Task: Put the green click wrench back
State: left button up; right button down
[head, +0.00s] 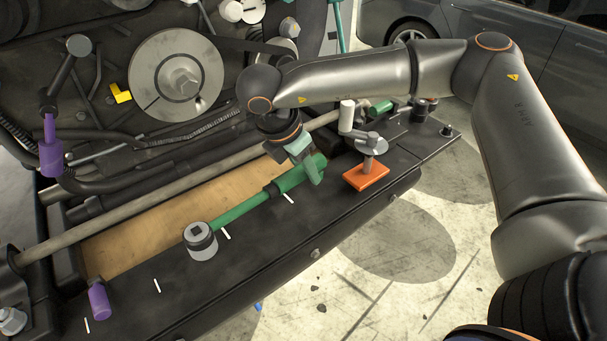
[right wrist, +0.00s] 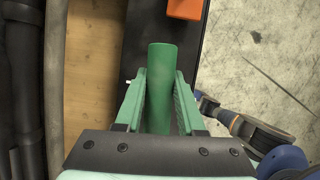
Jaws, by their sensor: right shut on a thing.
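The green click wrench (head: 240,213) lies lengthwise along the black ledge in the head view, with its grey and black socket head (head: 201,242) at the lower left end. I cannot tell whether it rests on the ledge or sits slightly above it. My right gripper (head: 311,170) is shut on its green handle near the upper right end. In the right wrist view the handle (right wrist: 160,70) runs between the two green fingers (right wrist: 160,95); the socket head is out of that picture. My left gripper is not in view.
An orange block (head: 366,175) with a grey disc and crank stands right of the handle. A purple tool (head: 99,299) is at the ledge's near left, another purple tool (head: 50,150) hangs at the engine. White marks line the black ledge (head: 190,290).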

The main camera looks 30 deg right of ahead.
jog(key=w+f, duration=0.1)
jog(key=w+d+f, duration=0.1)
jog(key=f, duration=0.1)
jog(key=shift+w+d, duration=0.1)
jog(key=f, duration=0.3)
jog(key=shift+w+d+f+p, duration=0.1)
jog(key=shift+w+d+p, duration=0.1)
jog(key=shift+p, duration=0.15)
jog(key=shift+f+b, duration=0.25)
jog(key=shift+b, duration=0.1)
jog(key=c, duration=0.5)
grip_release()
